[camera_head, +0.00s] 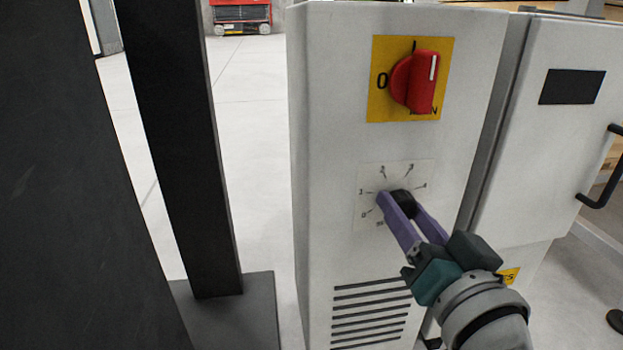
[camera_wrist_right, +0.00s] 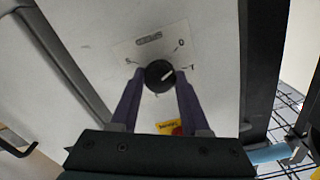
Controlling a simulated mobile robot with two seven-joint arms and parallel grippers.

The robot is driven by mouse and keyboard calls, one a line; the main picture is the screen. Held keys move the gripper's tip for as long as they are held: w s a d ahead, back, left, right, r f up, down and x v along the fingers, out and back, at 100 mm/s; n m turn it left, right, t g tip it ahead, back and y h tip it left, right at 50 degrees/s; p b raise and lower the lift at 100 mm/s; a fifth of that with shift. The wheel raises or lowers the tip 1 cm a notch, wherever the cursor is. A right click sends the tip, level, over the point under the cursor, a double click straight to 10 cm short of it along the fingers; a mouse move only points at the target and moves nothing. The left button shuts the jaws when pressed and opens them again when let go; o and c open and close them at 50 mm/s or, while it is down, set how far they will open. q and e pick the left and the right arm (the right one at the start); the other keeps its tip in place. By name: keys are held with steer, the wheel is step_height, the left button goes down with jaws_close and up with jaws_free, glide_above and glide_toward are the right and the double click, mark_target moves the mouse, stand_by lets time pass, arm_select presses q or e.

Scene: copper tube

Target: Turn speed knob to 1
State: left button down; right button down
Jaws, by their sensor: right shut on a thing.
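The black speed knob (camera_head: 404,202) sits on a white dial plate (camera_head: 368,178) on the front of the light grey cabinet. My right gripper (camera_head: 396,201) has its two purple fingers on either side of the knob, shut on it. In the right wrist view the knob (camera_wrist_right: 158,75) shows between the fingertips (camera_wrist_right: 158,80). In the head view the fingers hide part of the dial. My left gripper is not in view.
A red rotary switch (camera_head: 414,82) on a yellow plate (camera_head: 388,52) is above the dial. Vent slots (camera_head: 370,312) are below it. A cabinet door with a dark handle (camera_head: 599,190) stands at right. A dark post (camera_head: 180,150) stands at left, with open floor between.

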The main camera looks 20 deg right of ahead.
steer(key=m+p, duration=0.1)
steer(key=m, duration=0.3)
steer(key=shift+m, duration=2.1)
steer(key=shift+c, duration=1.9)
jaws_free()
steer(key=shift+s+p, duration=0.35)
steer(key=p+v, duration=0.3)
steer(key=v, duration=0.6)
